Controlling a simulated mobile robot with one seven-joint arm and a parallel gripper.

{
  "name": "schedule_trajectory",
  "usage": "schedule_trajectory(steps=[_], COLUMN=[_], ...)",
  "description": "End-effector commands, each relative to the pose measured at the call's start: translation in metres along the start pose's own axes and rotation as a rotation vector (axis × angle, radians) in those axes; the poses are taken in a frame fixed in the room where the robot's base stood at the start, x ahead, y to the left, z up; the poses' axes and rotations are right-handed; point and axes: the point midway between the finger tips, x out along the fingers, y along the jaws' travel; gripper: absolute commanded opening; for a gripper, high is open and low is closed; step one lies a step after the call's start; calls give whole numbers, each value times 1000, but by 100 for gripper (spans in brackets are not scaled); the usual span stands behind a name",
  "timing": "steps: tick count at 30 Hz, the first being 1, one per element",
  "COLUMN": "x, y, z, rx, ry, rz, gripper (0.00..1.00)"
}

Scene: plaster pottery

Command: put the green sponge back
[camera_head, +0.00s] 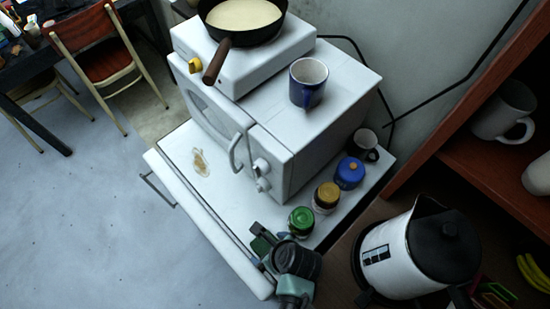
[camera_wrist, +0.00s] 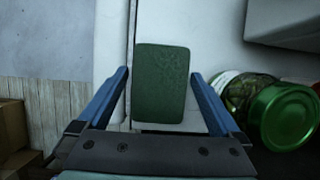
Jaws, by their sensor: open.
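The green sponge (camera_wrist: 160,85) lies flat near the edge of the white counter top in the wrist view. It is a dark green block with rounded corners. In the head view the sponge (camera_head: 261,245) is mostly hidden behind my gripper (camera_head: 270,236). In the wrist view my gripper (camera_wrist: 160,75) is open, with one blue finger on each side of the sponge and a small gap at each side. I cannot tell how high the fingertips are above the counter.
A green-lidded jar (camera_head: 301,221) stands close to my gripper's right. Beyond it are a yellow-lidded jar (camera_head: 326,197), a blue-lidded jar (camera_head: 349,173) and a dark mug (camera_head: 365,144). A white microwave (camera_head: 290,150) stands behind. A kettle (camera_head: 405,250) is at right.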

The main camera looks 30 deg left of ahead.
Motion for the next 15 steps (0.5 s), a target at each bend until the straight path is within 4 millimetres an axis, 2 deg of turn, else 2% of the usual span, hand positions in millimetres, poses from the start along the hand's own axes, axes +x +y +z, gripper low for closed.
schedule_trajectory(steps=[9, 15], x=[-61, -95], y=[-1, -1], z=[0, 0], rx=[2, 3], ry=[-1, -2], rz=[-4, -2], gripper=[100, 100])
